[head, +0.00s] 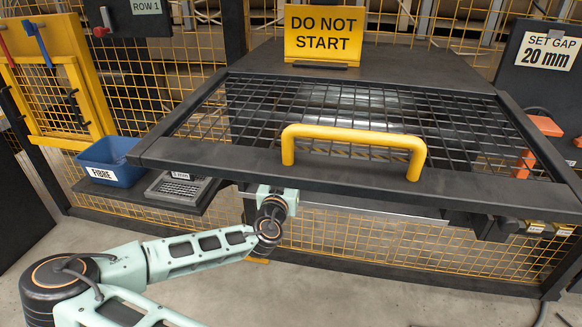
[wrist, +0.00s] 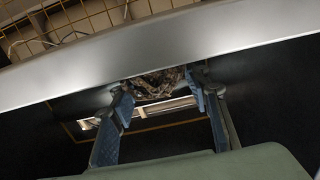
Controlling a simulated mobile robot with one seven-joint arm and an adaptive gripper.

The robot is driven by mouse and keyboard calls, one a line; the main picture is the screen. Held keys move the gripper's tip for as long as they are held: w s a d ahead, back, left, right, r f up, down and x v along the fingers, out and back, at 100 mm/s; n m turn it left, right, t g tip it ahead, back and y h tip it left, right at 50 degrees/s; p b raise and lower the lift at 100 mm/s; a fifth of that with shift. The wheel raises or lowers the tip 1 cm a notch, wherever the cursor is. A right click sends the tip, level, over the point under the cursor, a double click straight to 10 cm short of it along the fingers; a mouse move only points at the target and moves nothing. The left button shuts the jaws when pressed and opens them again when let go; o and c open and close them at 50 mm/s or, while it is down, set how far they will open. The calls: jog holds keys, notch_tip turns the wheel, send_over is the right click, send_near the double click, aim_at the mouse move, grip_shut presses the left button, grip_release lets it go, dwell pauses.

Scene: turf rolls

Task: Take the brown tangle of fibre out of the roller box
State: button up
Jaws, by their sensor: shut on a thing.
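In the wrist view, my gripper (wrist: 161,90) has its two blue fingers on either side of the brown tangle of fibre (wrist: 155,78). It is shut on the tangle, just below a long smooth grey metal surface (wrist: 90,68). I cannot tell whether the tangle still touches that metal. In the head view, my arm reaches under the front bar of the black mesh guard (head: 330,183) of the roller box. The gripper and the tangle are hidden there. Shiny rollers (head: 335,100) show through the mesh.
The guard carries a yellow handle (head: 352,135). A blue bin marked FIBRE (head: 118,172) stands on a shelf at left, beside a grey tray (head: 180,188). A DO NOT START sign (head: 325,35) stands behind the guard. Yellow mesh fencing surrounds the machine. Open floor lies in front.

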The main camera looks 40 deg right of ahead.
notch_tip(320, 180, up, 3)
jog(key=shift+p, duration=0.65)
jog(key=s+a+r+p, duration=0.5)
jog(key=s+r+p, duration=0.4)
jog(key=p, duration=1.1)
jog(key=s, duration=0.4)
jog(key=shift+a+r+p, duration=0.15)
jog(key=shift+p, duration=0.25)
